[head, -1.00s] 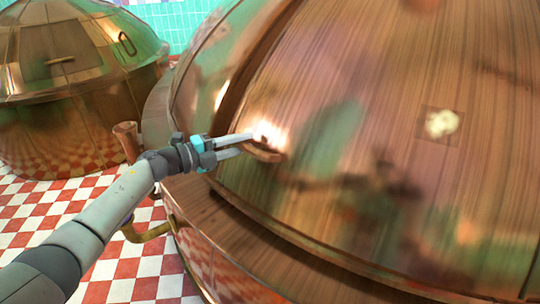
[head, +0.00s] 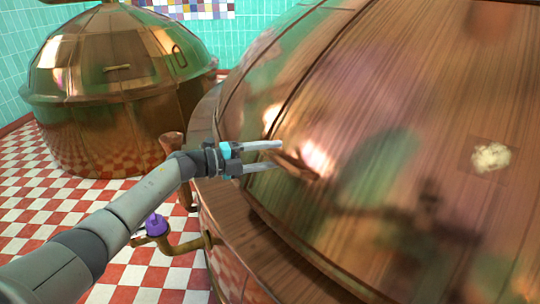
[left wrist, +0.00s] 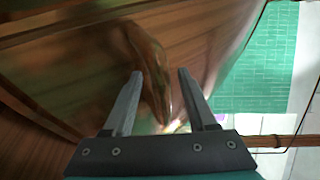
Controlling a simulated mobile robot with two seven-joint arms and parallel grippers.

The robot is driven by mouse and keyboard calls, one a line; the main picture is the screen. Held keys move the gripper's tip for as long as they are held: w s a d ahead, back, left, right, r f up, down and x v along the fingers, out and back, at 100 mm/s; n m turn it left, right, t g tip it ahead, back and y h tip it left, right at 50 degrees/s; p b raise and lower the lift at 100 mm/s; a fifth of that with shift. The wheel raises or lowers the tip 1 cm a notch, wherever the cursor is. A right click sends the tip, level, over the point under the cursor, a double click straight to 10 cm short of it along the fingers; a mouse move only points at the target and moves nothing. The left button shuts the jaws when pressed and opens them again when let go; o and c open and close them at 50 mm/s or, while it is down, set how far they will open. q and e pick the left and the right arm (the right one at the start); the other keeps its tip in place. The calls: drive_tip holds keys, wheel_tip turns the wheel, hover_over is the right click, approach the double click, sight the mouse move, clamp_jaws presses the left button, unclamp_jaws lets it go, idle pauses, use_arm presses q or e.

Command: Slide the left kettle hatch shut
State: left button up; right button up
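The large copper kettle (head: 235,115) fills the right of the head view. Its curved hatch panel (head: 400,110) has a thin dark seam along its left edge. A small brown handle (head: 302,166) sticks out near that edge; in the left wrist view the handle (left wrist: 150,70) shows between the finger lines. My left gripper (head: 280,157) is at the handle with its two fingers apart, one on each side of it. I cannot tell whether either finger touches it. The right gripper is not in view.
A second copper kettle (head: 115,90) stands farther back at the left. A copper funnel (head: 172,142) and a brass pipe with a purple part (head: 155,225) are near my left arm. The red and white tiled floor (head: 40,185) is clear at the left.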

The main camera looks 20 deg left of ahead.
use_arm(q)
drive_tip(key=p+v, duration=0.1)
drive_tip(key=v, duration=1.4)
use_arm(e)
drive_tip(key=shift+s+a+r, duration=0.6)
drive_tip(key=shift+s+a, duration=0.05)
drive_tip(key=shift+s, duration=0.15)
use_arm(q)
drive_tip(key=shift+r, duration=0.1)
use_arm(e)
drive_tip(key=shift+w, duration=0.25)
